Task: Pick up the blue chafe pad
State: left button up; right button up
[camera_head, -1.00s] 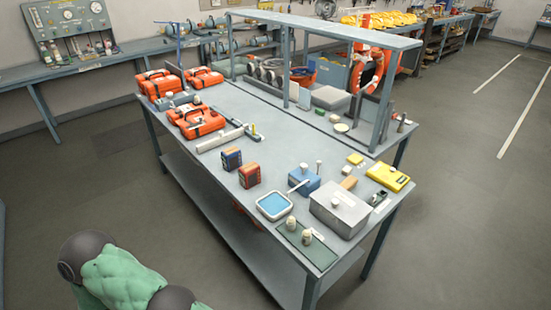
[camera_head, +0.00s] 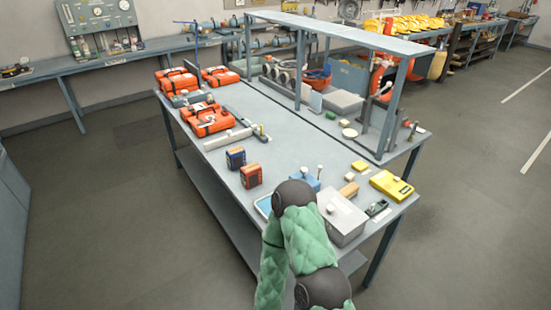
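I cannot pick out the blue chafe pad for certain. A light blue square in a pale-rimmed tray (camera_head: 263,206) lies at the near edge of the workbench (camera_head: 283,148), largely behind a quilted green arm with dark round joints, which looks like mine. A blue box (camera_head: 306,181) stands just behind the arm's top joint, partly covered. The arm rises from the bottom centre, in front of the bench's near end. Neither gripper's fingers show in this view.
A grey metal box (camera_head: 343,216) and a yellow case (camera_head: 391,186) are on the right. Orange cases (camera_head: 207,119) fill the far left. An overhead shelf (camera_head: 335,32) spans the back. The bench's middle is clear.

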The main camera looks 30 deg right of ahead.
aim_at(236, 157)
jog(key=i+j+z, duration=0.1)
jog(key=j+z, duration=0.2)
jog(key=z, duration=0.2)
jog(key=j+z, duration=0.25)
jog(key=z, duration=0.2)
jog(key=i+j+z, duration=0.15)
jog(key=j, duration=0.1)
